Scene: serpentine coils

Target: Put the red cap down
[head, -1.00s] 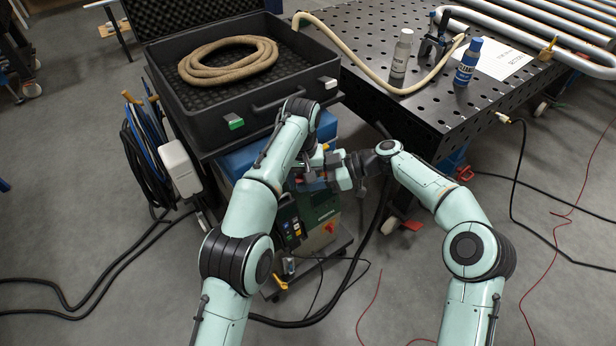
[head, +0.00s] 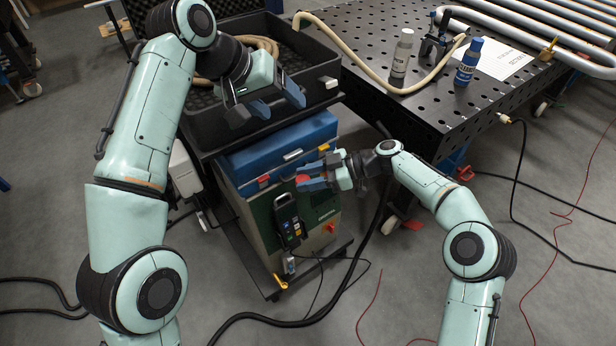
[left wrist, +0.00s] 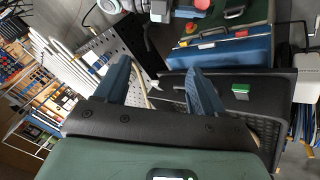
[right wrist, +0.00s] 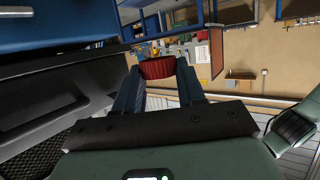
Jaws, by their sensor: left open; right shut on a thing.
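The red cap (right wrist: 158,68) is held between the blue fingertips of my right gripper (right wrist: 160,75), seen in the right wrist view. In the head view the red cap (head: 303,178) shows as a small red patch at the right gripper (head: 312,180), in front of the blue-topped machine cart. My left gripper (head: 272,103) is open and empty, raised over the front of the black case. In the left wrist view its fingers (left wrist: 160,80) are spread apart with nothing between them.
The open black case (head: 325,85) holds a coiled tan hose (head: 262,42). The cart's blue top (head: 285,145) lies below it. The perforated table (head: 425,110) at right carries a grey bottle (head: 401,55), a blue bottle (head: 467,62) and a paper sheet (head: 505,62). Cables cross the floor.

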